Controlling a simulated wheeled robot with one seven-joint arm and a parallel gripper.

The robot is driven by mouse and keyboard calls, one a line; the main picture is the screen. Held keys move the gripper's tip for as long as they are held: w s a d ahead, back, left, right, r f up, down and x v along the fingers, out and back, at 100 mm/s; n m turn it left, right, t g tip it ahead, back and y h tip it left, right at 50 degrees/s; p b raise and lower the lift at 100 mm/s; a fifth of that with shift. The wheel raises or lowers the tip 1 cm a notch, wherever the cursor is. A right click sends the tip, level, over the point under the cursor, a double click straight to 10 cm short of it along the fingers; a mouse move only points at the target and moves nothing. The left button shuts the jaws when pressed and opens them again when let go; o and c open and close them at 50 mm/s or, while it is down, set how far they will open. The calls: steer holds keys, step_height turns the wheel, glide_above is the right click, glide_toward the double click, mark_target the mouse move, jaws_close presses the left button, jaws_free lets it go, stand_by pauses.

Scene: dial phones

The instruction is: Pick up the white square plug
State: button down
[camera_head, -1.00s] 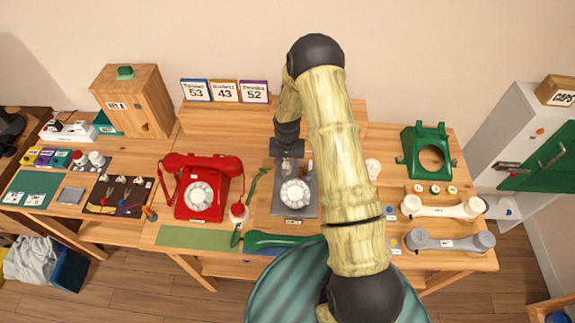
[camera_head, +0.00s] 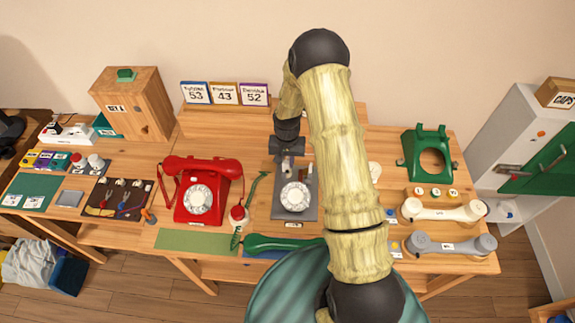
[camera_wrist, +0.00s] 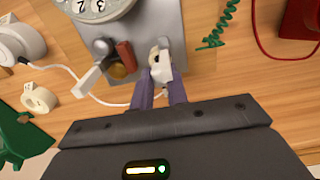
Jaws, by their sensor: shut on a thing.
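In the wrist view the white plug (camera_wrist: 160,68) sits between the two purple fingers of my gripper (camera_wrist: 160,88), at the edge of the grey metal plate (camera_wrist: 193,55). My gripper is shut on it. The fingers hide part of the plug, and I cannot tell whether it touches the plate. In the head view my gripper (camera_head: 287,152) is at the back end of the grey plate (camera_head: 280,207) that carries a dial (camera_head: 295,196); the plug is too small to make out there.
A white lever (camera_wrist: 90,78) and a red-brown block (camera_wrist: 126,56) stand close beside the plug. A white cord (camera_wrist: 110,103) runs nearby. A red phone (camera_head: 203,190) stands left of the plate, a green phone shell (camera_head: 428,152) to the right. A green handset (camera_head: 283,243) lies in front.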

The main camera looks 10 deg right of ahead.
mark_target(288, 162)
step_height(288, 162, up, 8)
steer(key=shift+f+b, duration=0.15)
steer(key=shift+b, duration=0.6)
steer(key=shift+d+f, duration=0.1)
steer(key=shift+d, duration=0.05)
